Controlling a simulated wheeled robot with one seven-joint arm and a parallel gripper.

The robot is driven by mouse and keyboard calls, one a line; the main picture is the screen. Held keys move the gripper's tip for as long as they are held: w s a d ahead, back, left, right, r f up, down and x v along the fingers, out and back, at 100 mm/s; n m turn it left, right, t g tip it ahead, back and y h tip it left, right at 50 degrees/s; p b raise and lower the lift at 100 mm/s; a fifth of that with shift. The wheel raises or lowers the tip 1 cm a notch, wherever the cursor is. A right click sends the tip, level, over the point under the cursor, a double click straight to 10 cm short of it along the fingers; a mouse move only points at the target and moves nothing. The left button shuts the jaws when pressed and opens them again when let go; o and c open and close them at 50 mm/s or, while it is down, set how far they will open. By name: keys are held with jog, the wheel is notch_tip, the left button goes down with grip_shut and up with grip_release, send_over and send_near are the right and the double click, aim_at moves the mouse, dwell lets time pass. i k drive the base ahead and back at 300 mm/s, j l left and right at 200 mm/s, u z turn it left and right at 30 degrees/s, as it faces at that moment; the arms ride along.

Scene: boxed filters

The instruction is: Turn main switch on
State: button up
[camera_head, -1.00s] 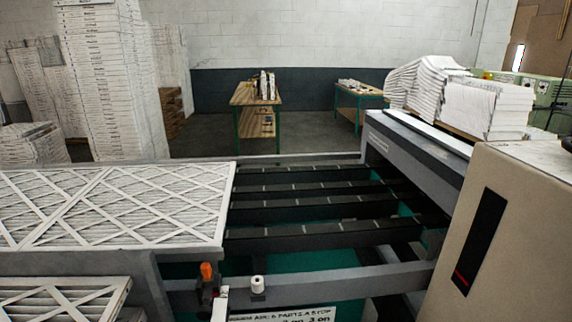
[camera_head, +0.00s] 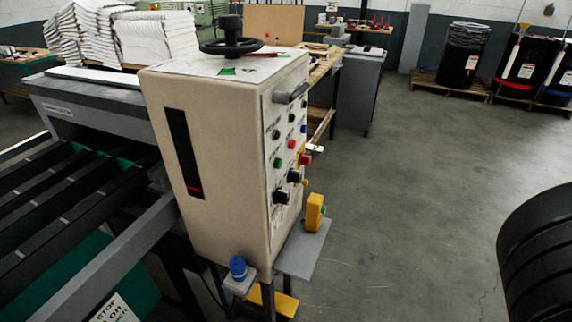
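A beige control cabinet (camera_head: 226,150) stands at the centre-left. Its right-hand face is a control panel (camera_head: 270,112) seen at a steep angle. The panel carries several small green, red and dark buttons. Two larger black knobs sit low on it, one on the left (camera_head: 280,196) and one on the right (camera_head: 294,176). A larger red button (camera_head: 305,159) sticks out near them. The labels are too small to read, so I cannot tell which control is the main switch or its position. My gripper is not in view.
A grey shelf (camera_head: 303,254) with a yellow box (camera_head: 314,212) juts out below the panel. A blue plug (camera_head: 238,267) sits at the cabinet's lower front. The conveyor (camera_head: 70,215) lies left. A dark ribbed shape fills the right edge. Open grey floor (camera_head: 410,200) lies right.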

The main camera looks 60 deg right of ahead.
aim_at(304, 159)
jog(key=z, duration=1.3)
